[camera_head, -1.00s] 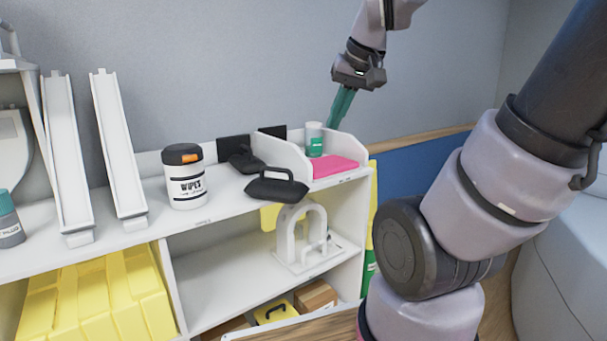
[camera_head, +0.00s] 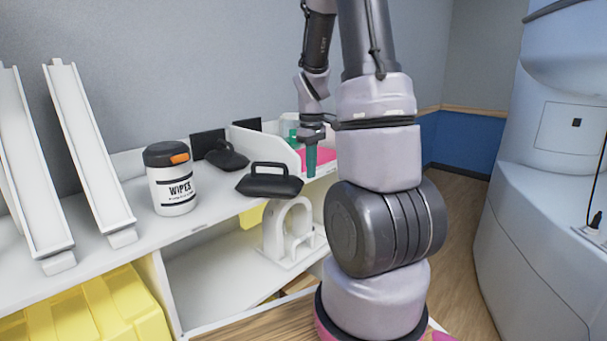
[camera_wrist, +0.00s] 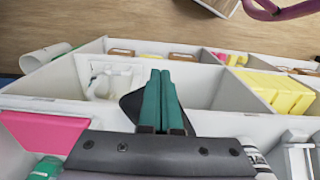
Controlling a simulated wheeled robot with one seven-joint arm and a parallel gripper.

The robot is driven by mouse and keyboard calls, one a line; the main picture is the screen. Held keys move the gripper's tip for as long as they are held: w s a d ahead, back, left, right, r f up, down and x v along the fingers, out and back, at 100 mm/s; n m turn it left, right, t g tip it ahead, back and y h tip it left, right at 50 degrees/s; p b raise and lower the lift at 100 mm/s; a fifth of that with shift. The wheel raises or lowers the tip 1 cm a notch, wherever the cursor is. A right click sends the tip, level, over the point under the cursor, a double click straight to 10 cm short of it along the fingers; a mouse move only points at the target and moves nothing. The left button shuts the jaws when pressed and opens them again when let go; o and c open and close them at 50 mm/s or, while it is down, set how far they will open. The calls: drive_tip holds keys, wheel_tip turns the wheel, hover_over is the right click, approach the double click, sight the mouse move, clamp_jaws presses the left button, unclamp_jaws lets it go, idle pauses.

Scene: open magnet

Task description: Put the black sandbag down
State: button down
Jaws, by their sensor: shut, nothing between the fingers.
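A black sandbag (camera_head: 268,184) with a loop handle lies at the front edge of the white shelf top (camera_head: 222,208). A second black sandbag (camera_head: 228,158) lies behind it, near the back. My gripper (camera_head: 311,168) has green fingers, pressed together and empty. In the head view it points down just right of the front sandbag, apart from its handle.
A wipes tub (camera_head: 172,180) stands left of the sandbags. A white divider (camera_head: 262,148) and a pink item (camera_head: 318,160) are on the right, near my gripper. A white arched holder (camera_head: 290,235) sits on the shelf below. Bare shelf top lies between tub and front sandbag.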

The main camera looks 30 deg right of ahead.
sight(274, 176)
drive_tip(key=w+a+f, duration=0.1)
drive_tip(key=w+f, duration=0.2)
drive_tip(key=f, duration=0.5)
drive_tip(key=shift+w+a, duration=0.2)
drive_tip(key=shift+w, duration=0.15)
drive_tip(key=shift+f, duration=0.1)
drive_tip(key=w+a, duration=0.1)
drive_tip(key=w, duration=0.3)
drive_tip(key=w+a, duration=0.1)
drive_tip(key=w, duration=0.2)
drive_tip(key=w+a, duration=0.2)
drive_tip(key=w, duration=0.2)
drive_tip(key=shift+w+a, duration=0.1)
drive_tip(key=shift+w, duration=0.2)
